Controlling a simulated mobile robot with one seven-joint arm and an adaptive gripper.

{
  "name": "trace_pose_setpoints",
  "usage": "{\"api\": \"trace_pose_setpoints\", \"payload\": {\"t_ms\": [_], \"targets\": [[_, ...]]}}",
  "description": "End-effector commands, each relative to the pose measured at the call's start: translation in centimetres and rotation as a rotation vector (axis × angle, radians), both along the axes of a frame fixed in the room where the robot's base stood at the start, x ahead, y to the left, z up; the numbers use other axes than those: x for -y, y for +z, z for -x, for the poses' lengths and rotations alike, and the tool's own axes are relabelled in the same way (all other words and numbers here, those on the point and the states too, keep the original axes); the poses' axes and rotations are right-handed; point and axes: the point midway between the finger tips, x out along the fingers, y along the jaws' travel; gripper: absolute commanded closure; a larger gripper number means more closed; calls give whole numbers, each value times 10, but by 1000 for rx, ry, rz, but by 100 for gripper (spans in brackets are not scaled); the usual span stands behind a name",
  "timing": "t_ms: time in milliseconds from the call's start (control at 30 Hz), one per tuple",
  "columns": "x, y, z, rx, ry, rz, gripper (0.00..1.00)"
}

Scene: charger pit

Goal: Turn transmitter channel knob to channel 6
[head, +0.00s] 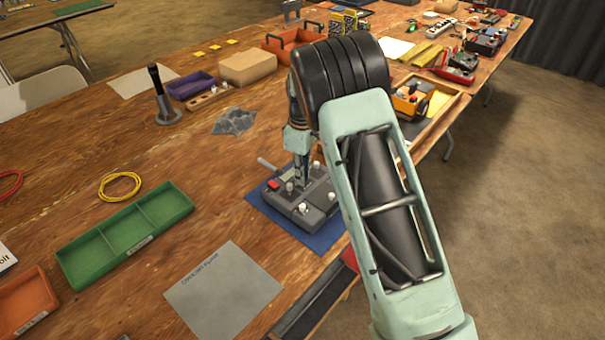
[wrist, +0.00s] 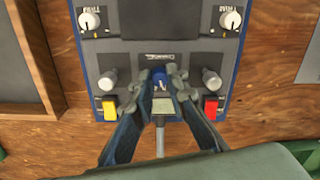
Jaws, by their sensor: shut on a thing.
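The transmitter (head: 317,207) is a grey box with knobs, sticks and switches, lying on a blue mat (head: 333,238) near the table's right edge. My gripper (head: 300,182) reaches down onto it from above. In the wrist view my gripper (wrist: 160,88) is shut on a small blue channel knob (wrist: 158,75) at the panel's middle. A small label (wrist: 158,55) sits just above the knob, too small to read. The fingers partly hide the knob, and I cannot tell which channel it points to. White dials (wrist: 90,20) (wrist: 232,20) stand at the panel's upper corners.
Grey sticks (wrist: 106,80) (wrist: 211,78) and yellow (wrist: 109,108) and red (wrist: 211,108) switches flank my fingers closely.

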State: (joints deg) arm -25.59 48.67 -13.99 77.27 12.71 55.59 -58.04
Motion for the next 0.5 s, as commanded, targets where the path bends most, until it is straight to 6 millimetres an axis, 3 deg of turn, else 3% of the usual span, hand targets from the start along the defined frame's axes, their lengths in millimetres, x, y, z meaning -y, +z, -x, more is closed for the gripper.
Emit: {"api": "trace_pose_setpoints", "payload": {"t_ms": [267,500], "targets": [[0,1,0,0,-51,0,100],[0,1,0,0,-201,-1,100]]}}
